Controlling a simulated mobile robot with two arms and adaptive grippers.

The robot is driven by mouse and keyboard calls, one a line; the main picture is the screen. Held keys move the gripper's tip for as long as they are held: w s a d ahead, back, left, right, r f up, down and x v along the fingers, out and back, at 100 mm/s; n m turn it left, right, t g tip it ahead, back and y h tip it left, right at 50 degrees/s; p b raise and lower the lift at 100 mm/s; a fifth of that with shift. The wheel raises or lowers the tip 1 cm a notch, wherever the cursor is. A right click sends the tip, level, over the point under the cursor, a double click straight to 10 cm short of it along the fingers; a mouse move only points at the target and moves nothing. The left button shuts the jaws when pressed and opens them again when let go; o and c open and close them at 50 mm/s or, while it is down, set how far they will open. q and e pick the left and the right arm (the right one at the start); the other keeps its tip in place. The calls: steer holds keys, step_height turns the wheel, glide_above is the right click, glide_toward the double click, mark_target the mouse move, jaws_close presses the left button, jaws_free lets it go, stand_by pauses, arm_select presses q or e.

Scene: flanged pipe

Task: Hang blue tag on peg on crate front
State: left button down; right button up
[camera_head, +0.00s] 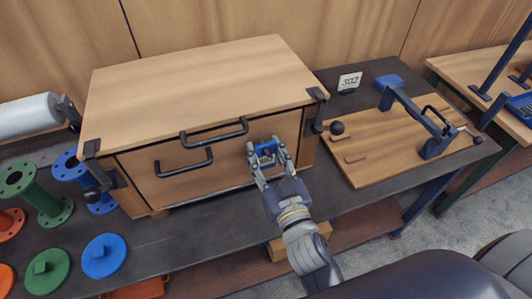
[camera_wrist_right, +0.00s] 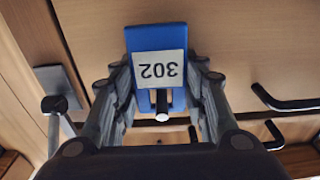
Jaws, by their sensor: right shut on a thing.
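The blue tag (camera_head: 266,152) is held in front of the wooden crate (camera_head: 195,110), near the right end of its front. My right gripper (camera_head: 267,160) is shut on the tag, with a finger on each side. In the right wrist view the tag (camera_wrist_right: 155,38) carries a white label reading 302, upside down. A dark peg with a pale tip (camera_wrist_right: 162,116) shows at the tag's lower end. I cannot tell whether it passes through the tag or sits in front of it. My left gripper is out of view.
Black handles (camera_head: 183,163) project from the crate front, left of my gripper. A small 302 sign (camera_head: 349,82) and a wooden board with a blue clamp frame (camera_head: 435,140) are at right. Coloured flanged parts (camera_head: 103,256) crowd the left. The dark bench front is narrow.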

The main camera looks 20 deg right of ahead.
stand_by(0.3)
steer(key=o, duration=0.9)
steer(key=shift+o, duration=0.2)
steer(key=shift+s+f+b, duration=0.3)
steer(key=shift+f+b, duration=0.4)
steer(key=shift+f, duration=0.05)
steer(key=shift+s+f+b, duration=0.3)
steer(key=shift+f+b, duration=0.4)
steer(key=shift+f, duration=0.05)
steer(key=shift+s+f+b, duration=0.1)
steer(key=shift+s+b, duration=0.5)
steer(key=shift+s, duration=1.75)
steer(key=b, duration=0.1)
glide_toward(266, 164)
steer(key=shift+r, duration=0.3)
